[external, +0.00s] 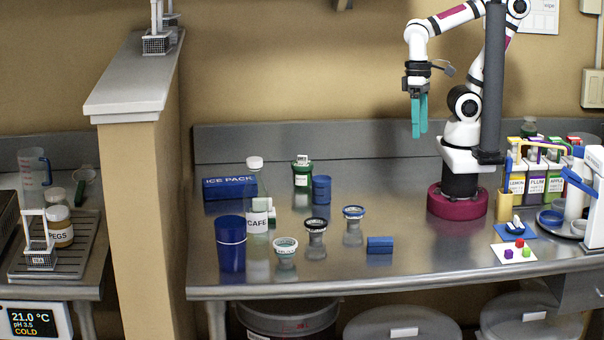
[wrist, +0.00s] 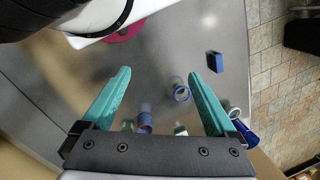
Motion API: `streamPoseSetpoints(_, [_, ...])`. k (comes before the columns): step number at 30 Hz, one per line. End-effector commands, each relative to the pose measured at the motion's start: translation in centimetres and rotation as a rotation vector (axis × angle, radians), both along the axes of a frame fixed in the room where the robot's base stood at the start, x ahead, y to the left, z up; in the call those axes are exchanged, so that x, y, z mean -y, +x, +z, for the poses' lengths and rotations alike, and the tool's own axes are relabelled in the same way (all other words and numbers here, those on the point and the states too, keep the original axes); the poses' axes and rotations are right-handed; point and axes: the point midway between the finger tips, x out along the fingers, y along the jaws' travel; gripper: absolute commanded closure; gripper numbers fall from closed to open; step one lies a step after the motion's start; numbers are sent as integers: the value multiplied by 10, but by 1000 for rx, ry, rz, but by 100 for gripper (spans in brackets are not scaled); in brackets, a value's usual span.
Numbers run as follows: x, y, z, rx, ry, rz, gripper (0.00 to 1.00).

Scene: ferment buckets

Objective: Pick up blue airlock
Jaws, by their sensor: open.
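The blue airlock (external: 353,213) appears to be the small clear piece with a blue-rimmed top, standing upright on the steel counter right of centre. In the wrist view a clear piece with a blue ring (wrist: 181,93), likely the same one, lies close to the right fingertip in the picture, well below it. My gripper (external: 419,134) has teal fingers pointing down, high above the counter near my base, apart from everything. In the wrist view its fingers (wrist: 160,76) are spread with nothing between them.
A black-rimmed piece (external: 316,225) and a white-rimmed piece (external: 285,247) stand nearby. A blue block (external: 380,245), blue cup (external: 321,189), green bottle (external: 302,175), CAFE jar (external: 257,221), blue tumbler (external: 231,245) and ice pack (external: 230,187) surround them. Cartons (external: 535,178) stand right.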

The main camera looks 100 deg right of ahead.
Motion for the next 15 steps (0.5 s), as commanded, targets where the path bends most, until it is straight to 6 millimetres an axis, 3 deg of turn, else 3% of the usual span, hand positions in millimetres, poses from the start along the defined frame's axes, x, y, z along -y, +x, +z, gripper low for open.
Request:
streamPoseSetpoints(5, [-1,1,-2,-21,15,-18,7])
streamPoseSetpoints(8, [-5,10,-14,-146,117,-138,7])
streamPoseSetpoints(11, [-5,35,-36,-317,339,-386,7])
streamPoseSetpoints(15, [16,78,-78,-454,696,-794,7])
